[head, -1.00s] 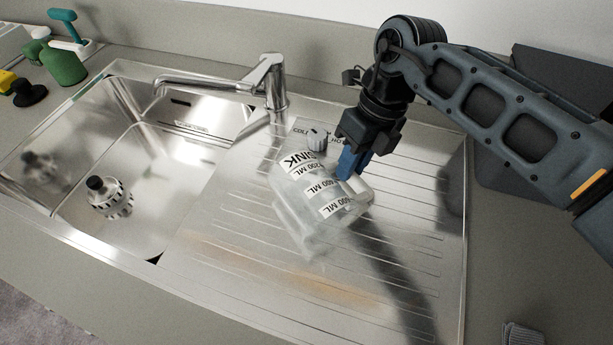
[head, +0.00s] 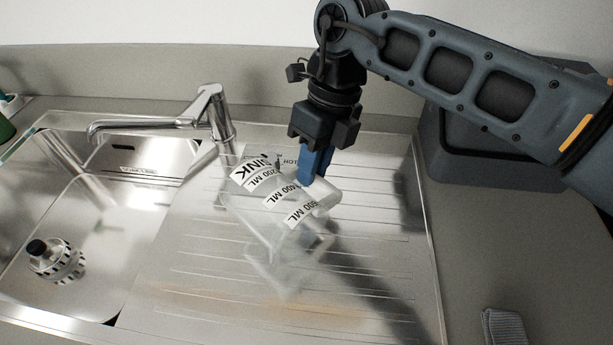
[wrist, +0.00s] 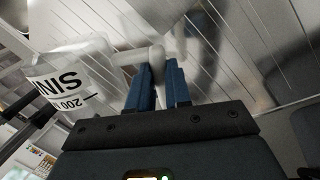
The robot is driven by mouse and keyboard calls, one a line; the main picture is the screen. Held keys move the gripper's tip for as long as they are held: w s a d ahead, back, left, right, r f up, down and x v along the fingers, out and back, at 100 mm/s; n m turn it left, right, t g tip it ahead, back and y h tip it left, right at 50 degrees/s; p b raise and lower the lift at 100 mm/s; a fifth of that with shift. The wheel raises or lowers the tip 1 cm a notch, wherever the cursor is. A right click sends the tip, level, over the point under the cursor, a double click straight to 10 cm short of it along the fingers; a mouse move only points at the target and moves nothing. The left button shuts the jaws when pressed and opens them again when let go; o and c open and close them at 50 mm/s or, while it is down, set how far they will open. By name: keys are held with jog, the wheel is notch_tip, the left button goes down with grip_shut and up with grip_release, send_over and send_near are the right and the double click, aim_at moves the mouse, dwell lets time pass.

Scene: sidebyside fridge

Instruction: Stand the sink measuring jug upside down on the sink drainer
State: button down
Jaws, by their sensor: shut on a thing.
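The sink measuring jug (head: 276,235) is clear, with white labels reading SINK, 200 ML, 400 ML and 600 ML. My gripper (head: 314,178) is shut on its handle with blue fingers, from above. The jug is tilted over the ribbed steel drainer (head: 190,255); I cannot tell whether it touches it. In the wrist view the fingers (wrist: 158,75) close on the pale handle, and the jug's labelled side (wrist: 62,90) is at the left.
The sink basin (head: 85,235) is left of the drainer, with a strainer plug (head: 55,260) in it. The tap (head: 213,120) stands behind. A dark grey box (head: 490,155) is at the back right, and a folded grey cloth (head: 504,326) at the front right.

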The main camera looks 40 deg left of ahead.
jog(key=d+r+b, duration=0.2)
jog(key=d+r, duration=0.4)
jog(key=d, duration=0.4)
jog(key=shift+d, duration=0.25)
jog(key=c, duration=1.6)
grip_release()
grip_shut()
jog(key=shift+a+r, duration=0.1)
